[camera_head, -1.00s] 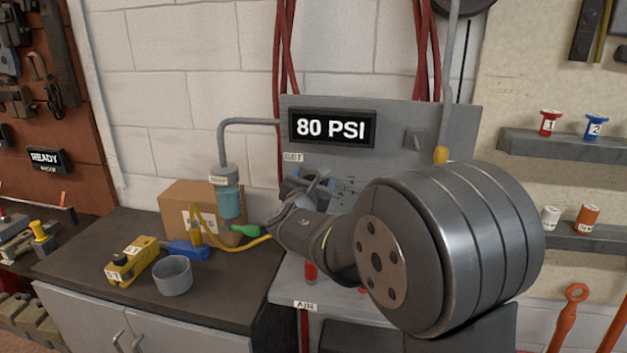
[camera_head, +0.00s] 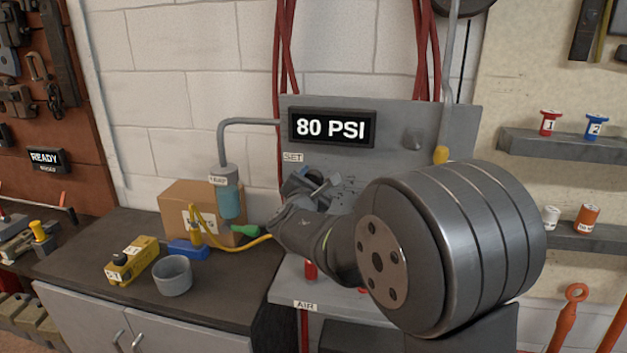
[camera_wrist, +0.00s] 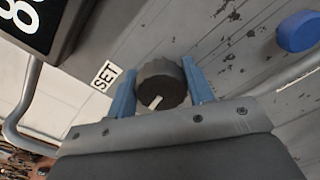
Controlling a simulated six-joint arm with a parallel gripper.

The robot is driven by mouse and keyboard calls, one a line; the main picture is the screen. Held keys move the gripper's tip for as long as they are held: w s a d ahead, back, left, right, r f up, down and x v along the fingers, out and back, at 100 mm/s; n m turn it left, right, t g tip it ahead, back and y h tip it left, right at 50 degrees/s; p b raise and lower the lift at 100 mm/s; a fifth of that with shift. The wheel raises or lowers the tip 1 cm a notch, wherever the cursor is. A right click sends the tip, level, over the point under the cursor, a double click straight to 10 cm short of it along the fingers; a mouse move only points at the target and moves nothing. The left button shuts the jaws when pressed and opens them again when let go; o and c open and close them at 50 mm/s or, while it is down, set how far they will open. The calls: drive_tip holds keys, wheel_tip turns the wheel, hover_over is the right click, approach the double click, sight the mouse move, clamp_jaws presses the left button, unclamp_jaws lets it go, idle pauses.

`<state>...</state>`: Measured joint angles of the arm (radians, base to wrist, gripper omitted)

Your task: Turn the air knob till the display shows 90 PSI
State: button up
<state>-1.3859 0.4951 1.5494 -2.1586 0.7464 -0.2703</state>
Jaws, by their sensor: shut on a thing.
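The display (camera_head: 333,128) on the grey panel reads 80 PSI, and its corner shows in the wrist view (camera_wrist: 28,22). The air knob (camera_wrist: 158,82) is dark and round with a pale pointer mark, seen between my blue fingers in the wrist view. My gripper (camera_wrist: 163,84) is shut on the knob, one finger on each side. In the head view my gripper (camera_head: 312,185) is at the panel below the display, and my arm hides part of that area. A SET label (camera_wrist: 105,76) is beside the knob.
A blue round part (camera_wrist: 298,32) is on the panel to the right in the wrist view. A grey pipe (camera_head: 222,140) with a blue-bowled filter (camera_head: 229,200) stands left of the panel. A cardboard box (camera_head: 180,205), yellow hose and grey cup (camera_head: 172,277) are on the bench.

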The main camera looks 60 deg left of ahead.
drive_tip(key=shift+f+m, duration=0.1)
drive_tip(key=shift+m, duration=1.1)
drive_tip(key=o, duration=1)
drive_tip(key=shift+c, duration=0.2)
drive_tip(key=shift+d, duration=0.1)
drive_tip(key=v, duration=1.7)
drive_tip(key=shift+s+d, duration=0.1)
drive_tip(key=x, duration=1.7)
drive_tip(key=shift+a, duration=0.2)
